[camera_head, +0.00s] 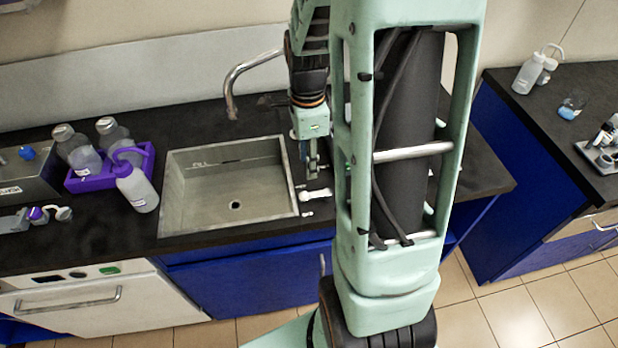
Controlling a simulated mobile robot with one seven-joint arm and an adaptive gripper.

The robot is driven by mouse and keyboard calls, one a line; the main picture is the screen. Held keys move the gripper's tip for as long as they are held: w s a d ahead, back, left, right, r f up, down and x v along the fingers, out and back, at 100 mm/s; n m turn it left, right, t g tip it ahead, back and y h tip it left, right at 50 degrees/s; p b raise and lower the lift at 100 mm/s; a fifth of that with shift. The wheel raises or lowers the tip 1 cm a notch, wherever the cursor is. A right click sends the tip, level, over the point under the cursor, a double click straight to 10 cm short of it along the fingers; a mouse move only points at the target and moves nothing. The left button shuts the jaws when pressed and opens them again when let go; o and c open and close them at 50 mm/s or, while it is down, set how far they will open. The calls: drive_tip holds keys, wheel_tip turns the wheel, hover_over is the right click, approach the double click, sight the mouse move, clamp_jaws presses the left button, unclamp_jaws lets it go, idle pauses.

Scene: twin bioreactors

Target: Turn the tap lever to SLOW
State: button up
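A white lever (316,194) lies on the dark counter just right of the sink, with small white marks beside it that are too small to read. I take it to be the tap lever. The curved metal tap spout (237,78) arches over the back of the sink (228,225). My gripper (313,172) points down just behind and above the lever. I cannot tell whether it touches the lever. Its fingers look narrow and are seen side-on, so their opening is unclear. My arm hides the counter to the right.
Left of the sink, a purple rack (88,182) holds bottles, and a white wash bottle (138,190) stands in front of it. A purple-capped item (38,214) lies at far left. Another counter (545,108) with bottles stands at right, across a floor gap.

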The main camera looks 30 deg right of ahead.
sight(309, 195)
drive_tip(key=shift+m, duration=0.3)
drive_tip(key=f, duration=1.1)
drive_tip(key=shift+s, duration=0.25)
drive_tip(key=shift+c, duration=0.4)
clamp_jaws()
